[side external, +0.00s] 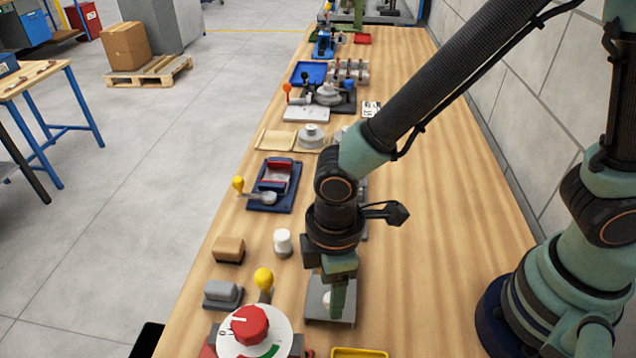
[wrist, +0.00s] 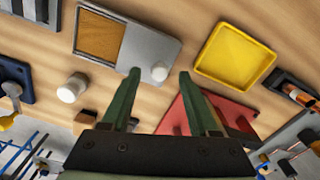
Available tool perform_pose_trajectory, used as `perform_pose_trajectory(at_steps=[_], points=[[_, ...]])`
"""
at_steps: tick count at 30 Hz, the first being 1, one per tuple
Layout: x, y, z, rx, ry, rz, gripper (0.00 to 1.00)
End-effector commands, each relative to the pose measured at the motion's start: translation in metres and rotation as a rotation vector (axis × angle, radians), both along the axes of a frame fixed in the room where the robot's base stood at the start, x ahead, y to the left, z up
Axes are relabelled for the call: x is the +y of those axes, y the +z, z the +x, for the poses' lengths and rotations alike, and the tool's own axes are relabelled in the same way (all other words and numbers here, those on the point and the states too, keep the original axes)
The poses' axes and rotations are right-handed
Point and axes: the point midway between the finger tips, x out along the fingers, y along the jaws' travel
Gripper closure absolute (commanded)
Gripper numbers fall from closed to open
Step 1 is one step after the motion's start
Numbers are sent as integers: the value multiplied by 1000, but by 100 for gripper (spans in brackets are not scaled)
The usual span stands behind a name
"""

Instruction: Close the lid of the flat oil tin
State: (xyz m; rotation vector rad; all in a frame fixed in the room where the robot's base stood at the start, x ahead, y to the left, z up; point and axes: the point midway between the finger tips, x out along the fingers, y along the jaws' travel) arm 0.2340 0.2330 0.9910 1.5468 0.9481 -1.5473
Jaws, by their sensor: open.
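The flat oil tin (wrist: 143,50) is a grey, low box on the bench with a brown area showing at its left in the wrist view. A pale round knob (wrist: 159,72) stands on its right part. In the side view the tin (side external: 316,313) is partly hidden behind my gripper, and the knob (side external: 326,298) shows beside a finger. My gripper (wrist: 159,73) is open and points down over the tin. In the wrist view the knob appears between the two fingertips, with space on both sides. I cannot tell whether the fingers reach down to its height.
A yellow tray (wrist: 235,55) lies right of the tin in the wrist view. A red dial (side external: 249,325) and a yellow-knobbed lever (side external: 263,279) stand near in the side view. A white cylinder (side external: 283,243) and brown block (side external: 228,250) stand left. Bare wood (side external: 420,260) lies right.

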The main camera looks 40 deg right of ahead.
Motion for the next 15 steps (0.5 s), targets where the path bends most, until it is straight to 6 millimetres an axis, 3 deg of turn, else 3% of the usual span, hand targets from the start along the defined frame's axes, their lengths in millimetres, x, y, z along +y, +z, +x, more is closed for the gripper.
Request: perform_pose_trajectory(at_steps=[5, 14, 15], points=[[0, -12, 0, 0, 0, -1, 39], [0, -14, 0, 0, 0, 0, 39], [0, -13, 0, 0, 0, 0, 47]])
